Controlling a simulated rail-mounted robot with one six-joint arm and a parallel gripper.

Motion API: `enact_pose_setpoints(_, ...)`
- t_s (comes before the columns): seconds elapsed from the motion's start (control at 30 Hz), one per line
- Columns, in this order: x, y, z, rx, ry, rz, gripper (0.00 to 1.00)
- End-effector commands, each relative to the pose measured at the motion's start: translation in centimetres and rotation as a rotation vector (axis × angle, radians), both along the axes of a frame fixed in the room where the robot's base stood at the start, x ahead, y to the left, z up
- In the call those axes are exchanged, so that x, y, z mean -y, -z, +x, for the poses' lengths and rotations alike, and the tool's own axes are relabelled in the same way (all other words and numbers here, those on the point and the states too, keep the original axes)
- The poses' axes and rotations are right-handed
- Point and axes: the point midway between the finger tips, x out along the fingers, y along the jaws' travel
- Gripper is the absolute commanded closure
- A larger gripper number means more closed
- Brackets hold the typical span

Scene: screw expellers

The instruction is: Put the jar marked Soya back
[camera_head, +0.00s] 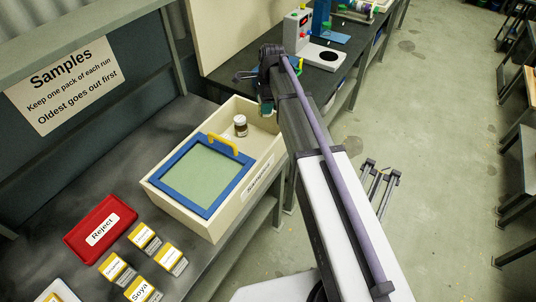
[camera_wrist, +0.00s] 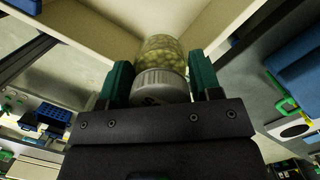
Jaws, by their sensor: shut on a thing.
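My gripper (camera_wrist: 160,85) is shut on a jar (camera_wrist: 160,52) with a grey lid and pale yellow-green grains inside. In the head view my gripper (camera_head: 265,107) is at the far end of the cream box (camera_head: 213,228) labelled Samples, and the arm hides most of the held jar there. Cream walls rise around the jar in the wrist view, but I cannot tell whether it touches the floor of the box. Another jar (camera_head: 240,126) with a pale lid stands in the open part of the box, left of my gripper.
A blue-framed lid with a green panel (camera_head: 203,172) and yellow handle covers the near part of the box. A red Reject tray (camera_head: 101,228) and several yellow-white packs, one marked Soya (camera_head: 142,290), lie nearer. A dark bench with instruments (camera_head: 322,56) stands behind.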

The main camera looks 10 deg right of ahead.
Motion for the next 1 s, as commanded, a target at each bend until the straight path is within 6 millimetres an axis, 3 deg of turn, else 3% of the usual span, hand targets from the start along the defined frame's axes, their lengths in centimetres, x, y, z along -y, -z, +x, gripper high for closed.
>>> enact_pose_setpoints(0.03,0.0,3.1,-0.4,0.0,0.001,0.0,0.73)
enact_pose_setpoints(0.1,0.0,4.7,-0.8,0.0,0.002,0.0,0.73)
enact_pose_setpoints(0.2,0.0,5.8,-1.3,0.0,0.005,0.0,0.73)
enact_pose_setpoints(0.37,0.0,5.6,-1.7,0.0,0.009,0.0,0.73)
enact_pose_setpoints(0.63,0.0,11.7,-1.6,0.0,0.009,0.0,0.73)
enact_pose_setpoints(0.83,0.0,12.1,-1.6,0.0,0.008,0.0,0.73)
enact_pose_setpoints(1.0,0.0,15.5,-1.6,0.0,0.008,0.0,0.73)
